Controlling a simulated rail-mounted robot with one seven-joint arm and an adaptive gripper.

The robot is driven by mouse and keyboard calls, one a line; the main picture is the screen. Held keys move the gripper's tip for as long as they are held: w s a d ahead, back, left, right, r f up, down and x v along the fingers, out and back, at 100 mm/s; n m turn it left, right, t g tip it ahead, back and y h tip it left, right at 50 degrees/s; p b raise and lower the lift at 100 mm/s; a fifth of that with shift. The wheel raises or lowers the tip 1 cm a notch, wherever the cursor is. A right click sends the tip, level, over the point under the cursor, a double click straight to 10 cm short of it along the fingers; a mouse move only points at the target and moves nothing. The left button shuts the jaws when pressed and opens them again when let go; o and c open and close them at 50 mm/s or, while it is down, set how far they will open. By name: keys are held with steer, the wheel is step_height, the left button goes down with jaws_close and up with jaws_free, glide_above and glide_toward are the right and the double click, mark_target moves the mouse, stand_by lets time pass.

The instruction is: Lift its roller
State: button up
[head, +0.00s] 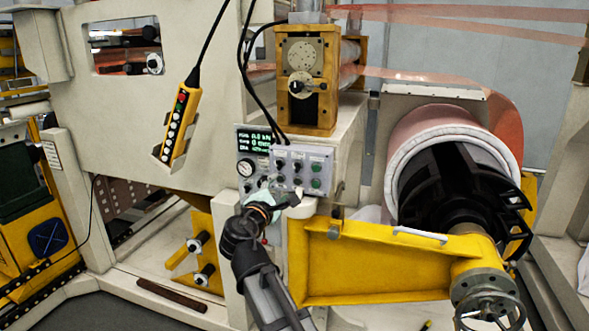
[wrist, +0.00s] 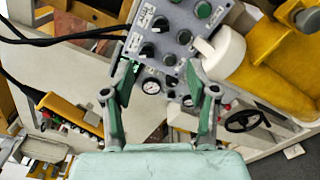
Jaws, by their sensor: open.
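A grey control panel (head: 287,165) is fixed to the machine front. It carries a lit green display (head: 256,142), a round gauge (head: 245,168), black knobs or switches and green buttons. My gripper (head: 272,196) is in front of the panel's lower part and hides some of it. In the wrist view, my gripper (wrist: 161,80) is open and empty, with the panel (wrist: 168,62) and its gauge (wrist: 151,86) beyond and between the fingers. I cannot tell whether a finger touches it. Which roller is meant is unclear; a large foil roll (head: 452,112) stands at the right.
A yellow arm (head: 372,265) with a handwheel (head: 489,305) stands right of my gripper. A yellow pendant (head: 179,118) hangs at left on a black cable. A yellow-framed block (head: 305,82) sits above the panel. Copper foil (head: 420,76) runs across the top right.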

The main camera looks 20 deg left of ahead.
mark_target(295, 169)
steer(key=w+p, duration=0.1)
steer(key=w, duration=0.3)
steer(key=w+p, duration=0.1)
steer(key=w, duration=0.4)
steer(key=w+a+p, duration=0.1)
steer(key=w, duration=0.4)
jaws_close()
